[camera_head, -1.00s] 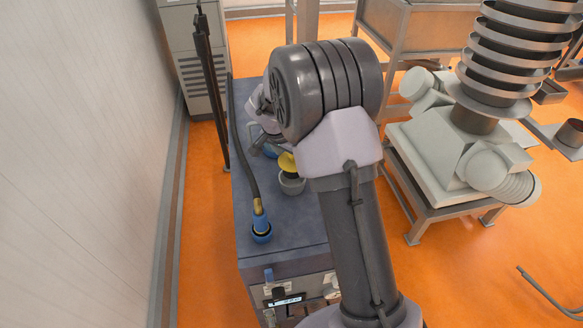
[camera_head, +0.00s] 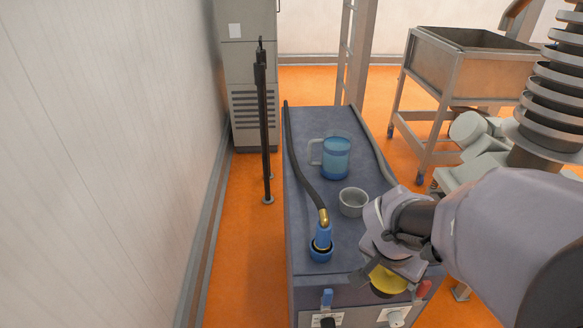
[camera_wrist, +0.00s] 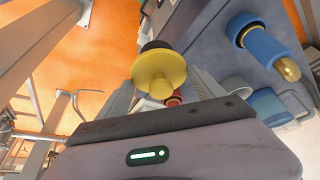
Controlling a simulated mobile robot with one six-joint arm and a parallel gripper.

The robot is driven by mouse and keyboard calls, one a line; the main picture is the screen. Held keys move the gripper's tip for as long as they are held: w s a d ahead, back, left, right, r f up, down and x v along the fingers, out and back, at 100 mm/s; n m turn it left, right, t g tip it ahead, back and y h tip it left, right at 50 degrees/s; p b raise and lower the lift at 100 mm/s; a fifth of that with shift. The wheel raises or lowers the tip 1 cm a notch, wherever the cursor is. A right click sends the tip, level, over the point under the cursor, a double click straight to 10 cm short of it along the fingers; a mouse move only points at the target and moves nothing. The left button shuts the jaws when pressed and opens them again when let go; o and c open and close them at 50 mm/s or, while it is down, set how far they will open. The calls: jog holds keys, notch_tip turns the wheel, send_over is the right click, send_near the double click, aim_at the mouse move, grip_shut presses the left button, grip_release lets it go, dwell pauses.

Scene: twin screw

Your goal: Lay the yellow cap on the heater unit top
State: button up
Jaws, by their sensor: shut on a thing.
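The yellow cap (camera_head: 388,281) is held in my gripper (camera_head: 374,272) at the front right corner of the heater unit. It also shows in the wrist view (camera_wrist: 160,72), with a dark part beyond it and my finger pads on either side. My gripper is shut on it. The heater unit top (camera_head: 312,125) is a flat blue-grey surface. In the head view the cap overlaps the unit's front edge; I cannot tell its height above the top.
A grey cup (camera_head: 353,202) and a blue mug (camera_head: 336,160) stand on the top. A dark hose ends in a blue fitting (camera_head: 321,243) at the front left. A red knob (camera_head: 424,289) is at the front right. Bare surface lies between fitting and cup.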

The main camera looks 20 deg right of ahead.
jog(key=shift+w+d+f+b, duration=0.15)
jog(key=shift+w+d+f, duration=0.6)
jog(key=shift+w, duration=1.75)
jog(key=shift+w+d+f+b, duration=0.15)
jog(key=shift+w+d+f, duration=0.6)
jog(key=shift+w, duration=1.75)
jog(key=shift+w+d+f+b, duration=0.15)
jog(key=shift+w+d+f, duration=0.6)
jog(key=shift+w, duration=1.75)
jog(key=shift+s+a+f+b, duration=0.1)
jog(key=shift+a+f+b, duration=0.25)
jog(key=shift+f, duration=0.15)
